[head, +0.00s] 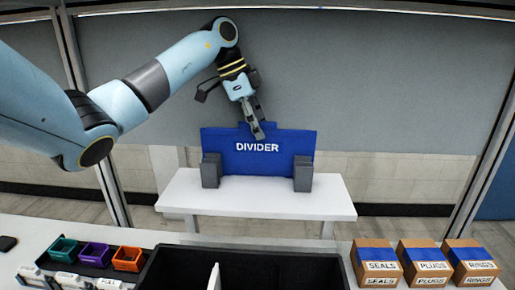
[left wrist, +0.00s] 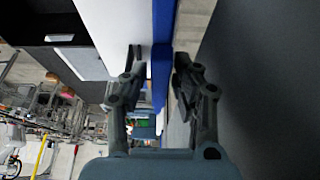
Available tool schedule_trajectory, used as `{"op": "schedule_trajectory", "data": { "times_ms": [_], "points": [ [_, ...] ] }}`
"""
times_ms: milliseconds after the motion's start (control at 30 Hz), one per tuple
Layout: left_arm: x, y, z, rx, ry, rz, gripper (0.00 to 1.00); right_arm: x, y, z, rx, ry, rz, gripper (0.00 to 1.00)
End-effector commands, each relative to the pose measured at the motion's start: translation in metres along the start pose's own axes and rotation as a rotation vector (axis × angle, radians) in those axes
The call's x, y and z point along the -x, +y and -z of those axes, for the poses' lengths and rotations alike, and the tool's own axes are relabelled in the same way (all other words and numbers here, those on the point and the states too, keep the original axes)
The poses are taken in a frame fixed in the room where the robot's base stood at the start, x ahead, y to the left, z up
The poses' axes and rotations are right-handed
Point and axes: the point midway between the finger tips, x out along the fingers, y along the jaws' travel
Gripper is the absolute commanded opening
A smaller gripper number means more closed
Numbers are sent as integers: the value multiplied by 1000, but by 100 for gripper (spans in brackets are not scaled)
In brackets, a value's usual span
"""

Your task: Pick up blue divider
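The blue divider (head: 230,160), a flat panel lettered "DIVIDER" with a raised tab on its top edge, stands upright on a small white table (head: 255,205). Grey holders (head: 211,171) (head: 303,174) stand at its two ends. My left gripper (head: 257,131) is at the tab, pointing down from above. In the left wrist view the divider (left wrist: 162,50) shows as a narrow blue strip between the two fingers of my left gripper (left wrist: 160,62). The fingers stand apart with gaps to the strip, so the gripper is open. My right gripper is not in view.
A black bin (head: 150,270) with a white partition (head: 214,277) stands in front. Small teal (head: 62,251), purple (head: 94,255) and orange (head: 127,260) bins are at left. Cardboard boxes of seals (head: 376,264), plugs (head: 425,264) and rings (head: 469,264) are at right. A grey wall is behind.

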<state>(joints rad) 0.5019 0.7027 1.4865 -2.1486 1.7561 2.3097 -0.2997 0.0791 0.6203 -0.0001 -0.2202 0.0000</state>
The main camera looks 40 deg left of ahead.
Motion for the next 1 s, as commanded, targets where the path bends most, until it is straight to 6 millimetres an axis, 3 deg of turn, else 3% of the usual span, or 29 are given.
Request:
{"op": "schedule_trajectory", "data": {
  "times_ms": [33, 200, 767, 1000],
  "points": [
    [0, 0, 0, 0, 0, 0, 20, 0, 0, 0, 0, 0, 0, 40],
    [0, 0, 0, 0, 0, 0, 0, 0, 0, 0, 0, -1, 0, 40],
    [1, 0, 0, -1, 1, 1, 0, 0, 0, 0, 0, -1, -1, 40],
    [11, -5, -3, -1, -1, 2, 0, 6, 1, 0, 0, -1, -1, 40]
  ]
}}
